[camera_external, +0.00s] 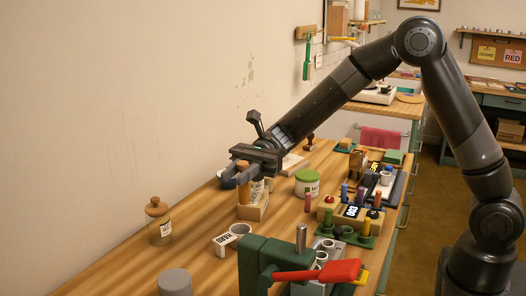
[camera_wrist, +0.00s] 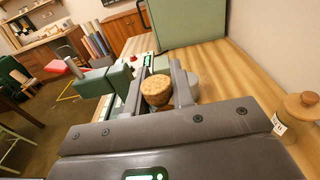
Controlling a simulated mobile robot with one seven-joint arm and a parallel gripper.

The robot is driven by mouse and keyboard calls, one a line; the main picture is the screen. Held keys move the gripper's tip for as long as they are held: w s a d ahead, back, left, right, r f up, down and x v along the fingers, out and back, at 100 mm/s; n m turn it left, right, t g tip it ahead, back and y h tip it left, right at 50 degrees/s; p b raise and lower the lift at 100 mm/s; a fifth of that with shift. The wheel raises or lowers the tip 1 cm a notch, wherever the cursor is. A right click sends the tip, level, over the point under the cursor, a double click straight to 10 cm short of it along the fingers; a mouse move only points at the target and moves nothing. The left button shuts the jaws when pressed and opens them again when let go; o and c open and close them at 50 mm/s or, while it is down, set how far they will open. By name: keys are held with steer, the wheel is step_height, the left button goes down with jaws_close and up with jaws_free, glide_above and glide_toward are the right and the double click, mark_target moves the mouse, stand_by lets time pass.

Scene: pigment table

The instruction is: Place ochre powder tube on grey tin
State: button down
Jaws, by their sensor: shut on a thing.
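My gripper (camera_external: 236,180) is shut on the ochre powder tube (camera_external: 243,193), which has a cork top, and holds it upright. In the wrist view the round cork (camera_wrist: 156,90) shows between the two fingers (camera_wrist: 164,92); the tube's body is hidden below it. The grey tin (camera_external: 175,281) stands at the front of the table, nearer the external camera and apart from my gripper. In the wrist view a grey round shape, likely the tin (camera_wrist: 194,87), shows partly behind the right finger.
A glass jar with a wooden lid (camera_external: 158,222) stands by the wall. A green press with a red handle (camera_external: 315,271) stands right of the tin. Bare table lies between cup and tin.

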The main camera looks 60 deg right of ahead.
steer(key=w+a+r, duration=0.4)
steer(key=w+a, duration=0.1)
steer(key=a, duration=0.5)
steer(key=shift+s+a+f, duration=0.15)
steer(key=shift+a+f, duration=1.6)
steer(key=shift+f, duration=0.05)
steer(key=shift+s+a+f, duration=0.2)
steer(key=shift+a+f, duration=1.55)
steer(key=shift+s+a+f, duration=0.15)
steer(key=shift+a+f, duration=1.6)
steer(key=shift+f, duration=0.05)
steer(key=shift+f, duration=0.15)
steer(key=c, duration=1.2)
jaws_free()
steer(key=shift+c, duration=0.2)
steer(key=shift+r, duration=0.2)
steer(key=d, duration=1.2)
